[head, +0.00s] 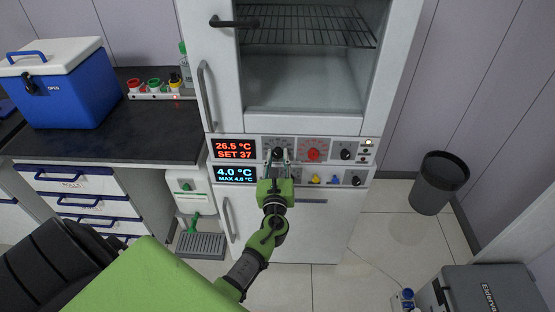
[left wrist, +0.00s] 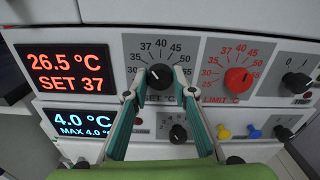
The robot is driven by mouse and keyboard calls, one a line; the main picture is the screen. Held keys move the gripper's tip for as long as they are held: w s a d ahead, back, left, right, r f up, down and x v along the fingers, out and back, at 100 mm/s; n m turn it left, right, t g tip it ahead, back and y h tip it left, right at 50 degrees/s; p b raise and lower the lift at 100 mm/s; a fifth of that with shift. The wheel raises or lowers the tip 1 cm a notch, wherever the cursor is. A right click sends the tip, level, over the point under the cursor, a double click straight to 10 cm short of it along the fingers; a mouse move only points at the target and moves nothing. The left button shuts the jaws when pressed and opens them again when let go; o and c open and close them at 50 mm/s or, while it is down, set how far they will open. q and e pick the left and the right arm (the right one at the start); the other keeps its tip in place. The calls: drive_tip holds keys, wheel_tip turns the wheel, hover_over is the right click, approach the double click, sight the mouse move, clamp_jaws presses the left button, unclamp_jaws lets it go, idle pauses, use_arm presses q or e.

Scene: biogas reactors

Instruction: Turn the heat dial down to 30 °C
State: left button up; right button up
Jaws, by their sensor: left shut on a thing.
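The heat dial is a black knob (left wrist: 160,76) marked SET °C, on the upper panel of a white cabinet; it also shows in the head view (head: 278,152). Its white pointer mark leans up and left, toward 37 on the printed scale. The red display (left wrist: 67,73) beside it reads 26.5 °C and SET 37. My left gripper (head: 279,163) is at the dial, with one fingertip on each side of the knob in the left wrist view (left wrist: 160,95), shut on it. My right gripper is out of view.
A red LIMIT °C dial (left wrist: 238,80) sits just right of the heat dial. Below is a second panel with a blue display (left wrist: 83,122), a black knob (left wrist: 178,133), a yellow knob (left wrist: 224,131) and a blue knob (left wrist: 253,132). A black bin (head: 437,182) stands at right.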

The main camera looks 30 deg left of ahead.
use_arm(q)
drive_tip(key=n+b, duration=0.4)
drive_tip(key=n, duration=0.1)
drive_tip(key=shift+f, duration=0.2)
drive_tip(key=n+b, duration=0.2)
drive_tip(key=n, duration=0.1)
drive_tip(key=shift+d, duration=0.1)
drive_tip(key=shift+r+n+b, duration=0.15)
drive_tip(key=shift+n+b, duration=0.45)
drive_tip(key=shift+n, duration=0.8)
drive_tip(key=o, duration=1.1)
drive_tip(key=shift+s, duration=0.1)
drive_tip(key=v, duration=1.2)
